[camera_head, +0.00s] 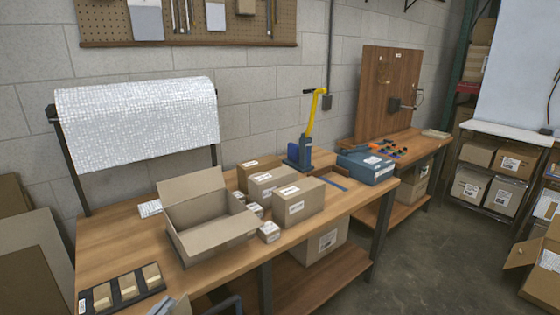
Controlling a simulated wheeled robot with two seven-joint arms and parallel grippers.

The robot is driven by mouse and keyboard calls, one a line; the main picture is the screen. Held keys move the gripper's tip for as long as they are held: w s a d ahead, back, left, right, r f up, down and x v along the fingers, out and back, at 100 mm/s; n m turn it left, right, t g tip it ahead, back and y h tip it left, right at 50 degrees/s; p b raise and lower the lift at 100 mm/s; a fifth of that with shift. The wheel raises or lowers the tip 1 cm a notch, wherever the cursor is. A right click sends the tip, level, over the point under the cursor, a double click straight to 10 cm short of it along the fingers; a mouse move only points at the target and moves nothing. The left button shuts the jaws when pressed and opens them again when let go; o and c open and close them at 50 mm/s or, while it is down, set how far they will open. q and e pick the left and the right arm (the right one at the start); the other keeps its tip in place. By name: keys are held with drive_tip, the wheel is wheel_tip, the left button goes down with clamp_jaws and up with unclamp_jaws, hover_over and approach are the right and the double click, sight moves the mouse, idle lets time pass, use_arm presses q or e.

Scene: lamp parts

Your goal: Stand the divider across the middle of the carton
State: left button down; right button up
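The open carton (205,240) stands on the wooden workbench with its flaps folded outward. Its inside looks empty from here, though the near wall hides part of the floor. I cannot pick out a divider for certain anywhere in view. A small grey piece at the bottom edge, which seems to be my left gripper (174,305), shows in front of the bench's near edge, below the carton and apart from it. Most of it is cut off, so its fingers cannot be read. My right gripper does not show.
A black tray (97,300) with three tan blocks lies left of the carton. Closed boxes (296,203) and small white-labelled boxes (268,231) stand close on its right. A bubble-wrap roll (140,122) hangs behind. Bare bench top (118,245) lies left of the carton.

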use_arm(q)
drive_tip(key=shift+w+d+r+n+t+y, duration=0.2)
drive_tip(key=shift+d+r+n+y, duration=0.35)
drive_tip(key=shift+y, duration=0.5)
drive_tip(key=shift+w+d+r+n+t+y, duration=0.15)
drive_tip(key=shift+w+d+r+n+y, duration=0.15)
drive_tip(key=shift+n+y, duration=0.6)
drive_tip(key=shift+w+d+r+n+t+y, duration=0.2)
drive_tip(key=shift+d+r+n+y, duration=0.3)
drive_tip(key=shift+y, duration=0.65)
drive_tip(key=shift+f, duration=0.1)
